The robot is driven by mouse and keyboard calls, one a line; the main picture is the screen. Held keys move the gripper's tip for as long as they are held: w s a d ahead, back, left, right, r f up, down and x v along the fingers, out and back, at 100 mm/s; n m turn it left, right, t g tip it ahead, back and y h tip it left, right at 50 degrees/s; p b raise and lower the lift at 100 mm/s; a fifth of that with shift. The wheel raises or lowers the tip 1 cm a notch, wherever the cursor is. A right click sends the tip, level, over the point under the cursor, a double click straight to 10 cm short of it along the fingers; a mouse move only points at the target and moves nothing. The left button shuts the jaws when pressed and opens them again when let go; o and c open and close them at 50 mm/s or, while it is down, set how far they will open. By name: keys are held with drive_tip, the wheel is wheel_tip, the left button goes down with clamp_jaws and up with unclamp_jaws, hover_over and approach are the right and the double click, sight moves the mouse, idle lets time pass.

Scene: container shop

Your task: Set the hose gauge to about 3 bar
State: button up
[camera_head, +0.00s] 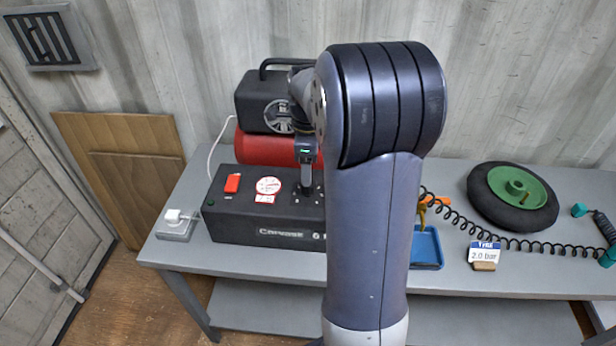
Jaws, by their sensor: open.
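A round white dial gauge (269,185) with red marks sits on top of a black box (265,232) on the bench. Its needle is too small to read. A small red-and-white label (264,198) is at its lower edge. My gripper (307,190) points down over the box just right of the gauge, its jaws open. What lies between or under its fingertips is too small and covered to tell. My arm hides the right part of the box. A coiled black hose (470,232) runs along the bench at the right.
A compressor with a red tank (262,148) stands behind. At the right are a wheel with a green hub (518,188), a "2.0 bar" tyre sign (484,254) and a blue tray (427,248).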

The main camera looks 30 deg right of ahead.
sight(307, 192)
wheel_tip(307, 192, up, 6)
idle(0.5)
wheel_tip(307, 192, down, 11)
drive_tip(key=shift+r, duration=0.1)
idle(0.4)
